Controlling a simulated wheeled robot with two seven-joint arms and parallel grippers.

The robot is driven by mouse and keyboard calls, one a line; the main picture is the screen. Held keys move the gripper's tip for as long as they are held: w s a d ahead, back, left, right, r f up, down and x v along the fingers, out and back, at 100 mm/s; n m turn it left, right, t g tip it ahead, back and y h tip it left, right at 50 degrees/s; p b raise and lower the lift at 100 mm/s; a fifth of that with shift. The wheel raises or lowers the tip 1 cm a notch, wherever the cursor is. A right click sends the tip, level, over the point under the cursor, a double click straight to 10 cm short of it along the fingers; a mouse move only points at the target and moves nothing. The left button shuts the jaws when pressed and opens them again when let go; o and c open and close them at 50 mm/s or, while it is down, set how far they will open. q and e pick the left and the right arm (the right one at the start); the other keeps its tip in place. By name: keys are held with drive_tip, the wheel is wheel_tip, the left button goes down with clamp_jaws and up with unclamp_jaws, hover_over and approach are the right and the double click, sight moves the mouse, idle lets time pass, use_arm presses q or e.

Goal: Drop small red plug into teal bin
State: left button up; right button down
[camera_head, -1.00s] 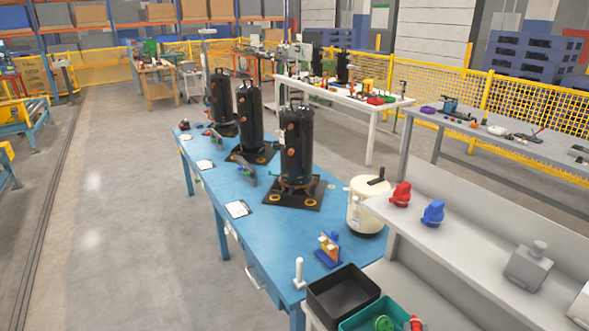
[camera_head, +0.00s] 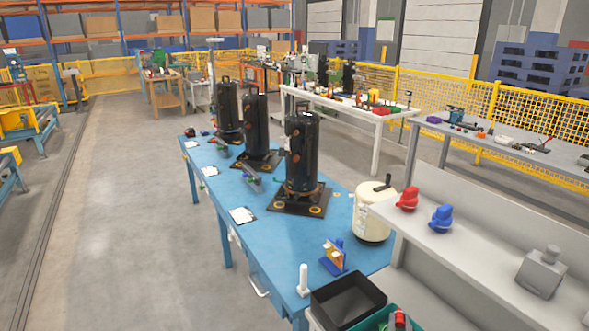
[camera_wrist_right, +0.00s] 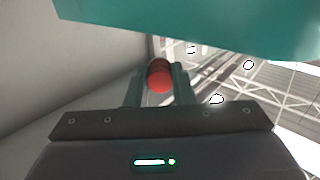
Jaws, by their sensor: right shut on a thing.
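The small red plug (camera_wrist_right: 159,76) is between the two fingers of my right gripper (camera_wrist_right: 158,88), which is shut on it in the right wrist view. In the head view the plug (camera_head: 400,318) shows at the bottom edge with the right gripper's grey fingertips (camera_head: 399,323) beside it, over the teal bin's area. The teal bin (camera_head: 361,324) is cut off by the bottom edge, so its inside is mostly hidden. In the wrist view a teal wall of the bin (camera_wrist_right: 200,25) fills the top, close to the plug. My left gripper is not in view.
A black bin (camera_head: 345,300) adjoins the teal bin. A grey shelf (camera_head: 470,250) rises to the right, bearing a red knob-like part (camera_head: 407,198) and a blue one (camera_head: 441,217). The blue table (camera_head: 290,240) with black compressors (camera_head: 302,155) lies beyond.

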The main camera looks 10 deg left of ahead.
drive_tip(key=shift+f, duration=0.3)
drive_tip(key=shift+r, duration=0.1)
drive_tip(key=c, duration=1.2)
unclamp_jaws()
drive_tip(key=shift+o, duration=0.2)
drive_tip(key=shift+s, duration=0.6)
drive_tip(key=s+b, duration=0.1)
drive_tip(key=s, duration=0.5)
drive_tip(key=shift+s+a+b, duration=0.3)
drive_tip(key=shift+s+a, duration=0.05)
drive_tip(key=shift+a, duration=0.05)
